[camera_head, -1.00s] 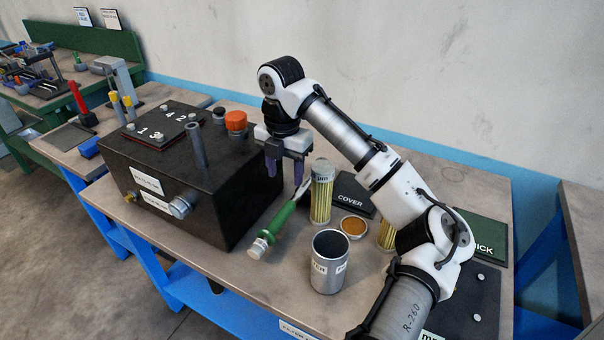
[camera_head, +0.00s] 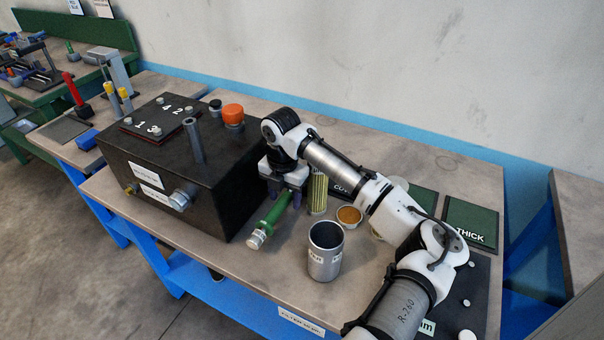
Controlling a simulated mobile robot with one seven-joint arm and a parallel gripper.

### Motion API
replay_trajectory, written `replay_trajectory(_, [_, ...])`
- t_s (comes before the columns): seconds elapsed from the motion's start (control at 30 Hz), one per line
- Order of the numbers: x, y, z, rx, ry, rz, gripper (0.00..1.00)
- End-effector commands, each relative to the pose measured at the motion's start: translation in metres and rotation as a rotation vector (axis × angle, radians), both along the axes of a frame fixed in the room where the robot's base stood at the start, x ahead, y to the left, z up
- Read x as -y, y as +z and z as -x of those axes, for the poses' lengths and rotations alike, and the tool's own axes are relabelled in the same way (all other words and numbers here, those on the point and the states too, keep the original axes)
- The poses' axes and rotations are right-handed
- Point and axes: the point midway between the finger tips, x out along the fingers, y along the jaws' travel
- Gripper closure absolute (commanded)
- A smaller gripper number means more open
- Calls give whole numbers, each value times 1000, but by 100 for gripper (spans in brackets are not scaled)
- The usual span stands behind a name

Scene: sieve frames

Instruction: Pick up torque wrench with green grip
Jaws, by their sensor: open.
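The torque wrench with the green grip (camera_head: 274,211) lies on the bench, right of the black tank. Its pale knob end points toward the bench's front edge, and its far end is hidden behind my gripper. My gripper (camera_head: 284,200) points down at the far part of the wrench, with its dark purple fingers low around or just above it. The jaws are open. I cannot tell whether the fingers touch the wrench.
The black tank (camera_head: 228,200) with an orange cap stands close left of my gripper. A yellow pleated filter (camera_head: 318,194) stands close right. A metal cup (camera_head: 324,262) and a small round tin (camera_head: 349,216) stand further right. Bare bench lies in front of the wrench.

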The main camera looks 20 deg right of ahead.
Motion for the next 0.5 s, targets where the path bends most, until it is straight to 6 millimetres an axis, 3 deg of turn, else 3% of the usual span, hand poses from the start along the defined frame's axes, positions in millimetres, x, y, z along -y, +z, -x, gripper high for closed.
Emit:
replay_trajectory(0.13, [0, -15, 0, -1, -1, 1, 50])
replay_trajectory(0.37, [-1, -18, 0, 0, 0, 0, 50])
replay_trajectory(0.5, [-1, -18, 0, 0, 0, 0, 64])
